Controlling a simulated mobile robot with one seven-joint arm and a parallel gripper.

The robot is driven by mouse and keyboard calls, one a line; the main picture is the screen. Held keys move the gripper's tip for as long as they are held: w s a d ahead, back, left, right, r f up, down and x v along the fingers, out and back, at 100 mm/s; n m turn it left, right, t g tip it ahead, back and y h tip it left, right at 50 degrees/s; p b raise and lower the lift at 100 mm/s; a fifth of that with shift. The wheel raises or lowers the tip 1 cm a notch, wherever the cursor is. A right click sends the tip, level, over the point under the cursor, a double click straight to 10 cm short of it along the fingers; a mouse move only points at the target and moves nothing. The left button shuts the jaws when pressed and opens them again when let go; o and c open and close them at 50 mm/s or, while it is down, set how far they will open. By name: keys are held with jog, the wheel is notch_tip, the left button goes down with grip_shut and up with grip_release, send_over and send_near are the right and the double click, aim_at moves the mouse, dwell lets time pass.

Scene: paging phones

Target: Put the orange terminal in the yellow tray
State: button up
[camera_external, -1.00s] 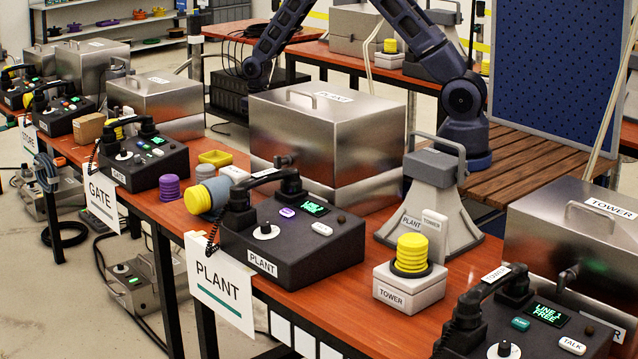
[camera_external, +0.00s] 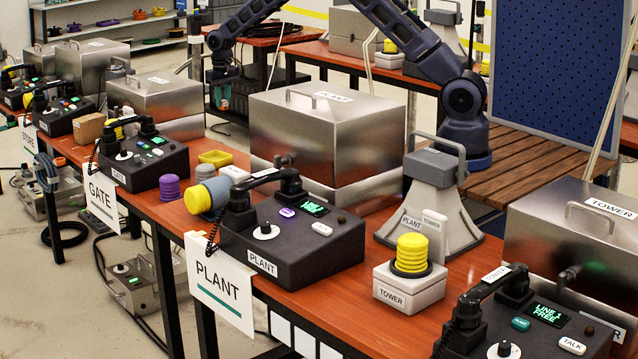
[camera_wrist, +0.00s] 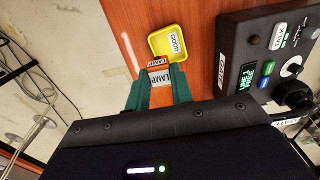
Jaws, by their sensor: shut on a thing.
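My gripper (camera_external: 221,92) hangs in the air beyond the bench, left of the large PLANT steel box. In the wrist view its teal fingers (camera_wrist: 160,92) are shut on a small piece with LAMP labels (camera_wrist: 159,77). I take it to be the orange terminal; its orange body blends with the bench top behind it. The yellow tray (camera_external: 215,158) stands empty on the bench between the GATE and PLANT phones. In the wrist view the tray (camera_wrist: 155,46), with a GOOD label inside, appears just past the held piece.
The GATE phone (camera_external: 143,158) stands left of the tray, and the PLANT phone (camera_external: 292,232) to its right and nearer. A purple knob (camera_external: 170,188) and a grey horn with a yellow end (camera_external: 207,196) are close to the tray. The PLANT steel box (camera_external: 330,130) rises behind.

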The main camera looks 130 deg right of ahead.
jog(key=w+d, duration=0.1)
jog(key=d, duration=0.3)
send_near(215, 151)
jog(key=w+a+f, duration=0.1)
jog(key=f, duration=0.1)
jog(key=w+a+f, duration=0.1)
jog(key=a+f, duration=0.1)
jog(key=f, duration=0.1)
jog(key=w+a+f, duration=0.1)
jog(key=a+f, duration=0.1)
jog(key=shift+f, duration=0.35)
jog(key=shift+f, duration=0.1)
jog(key=o, duration=0.9)
jog(key=shift+o, duration=0.2)
notch_tip(215, 151, up, 12)
